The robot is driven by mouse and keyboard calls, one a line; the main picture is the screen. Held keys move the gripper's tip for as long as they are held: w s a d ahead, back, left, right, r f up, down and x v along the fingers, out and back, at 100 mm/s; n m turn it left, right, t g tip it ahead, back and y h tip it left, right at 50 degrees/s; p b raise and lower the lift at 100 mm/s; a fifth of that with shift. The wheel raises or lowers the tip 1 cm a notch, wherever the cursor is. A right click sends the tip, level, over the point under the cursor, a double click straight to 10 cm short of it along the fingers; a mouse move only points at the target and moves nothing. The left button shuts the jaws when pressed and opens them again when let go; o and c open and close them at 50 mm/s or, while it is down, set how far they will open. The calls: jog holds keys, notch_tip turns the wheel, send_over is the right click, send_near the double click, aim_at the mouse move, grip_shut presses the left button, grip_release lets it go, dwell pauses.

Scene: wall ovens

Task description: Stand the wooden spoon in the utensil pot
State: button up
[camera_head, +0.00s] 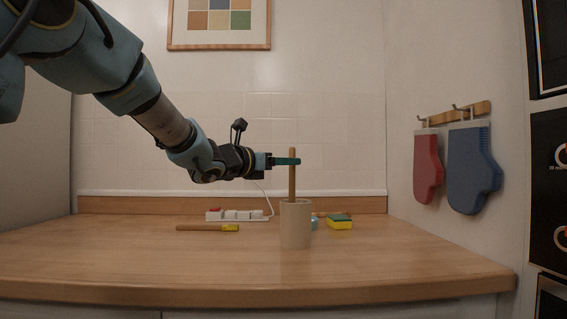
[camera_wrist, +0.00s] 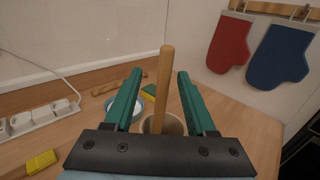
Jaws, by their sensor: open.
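The wooden spoon (camera_head: 292,178) stands close to upright in the utensil pot (camera_head: 295,228), a plain beige cylinder on the counter. Only its straight handle shows; its lower end is hidden inside the pot. My gripper (camera_head: 287,161) reaches in level from the left at the upper part of the handle. In the wrist view, the green fingers of my gripper (camera_wrist: 158,88) are spread, with the spoon handle (camera_wrist: 163,85) between them and a gap on both sides. The pot's rim (camera_wrist: 177,122) shows below, partly hidden by my gripper.
A yellow-ended wooden stick (camera_head: 207,228) lies left of the pot. A white power strip (camera_head: 236,215) sits behind. A blue round item (camera_wrist: 122,108) and a yellow-green sponge (camera_head: 340,222) are near the pot. Red (camera_head: 428,167) and blue (camera_head: 470,168) mitts hang right. The front counter is clear.

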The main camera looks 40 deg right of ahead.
jog(key=s+a+b, duration=0.1)
jog(key=a+b, duration=0.1)
jog(key=a, duration=0.8)
jog(key=shift+a, duration=0.4)
dwell(0.4)
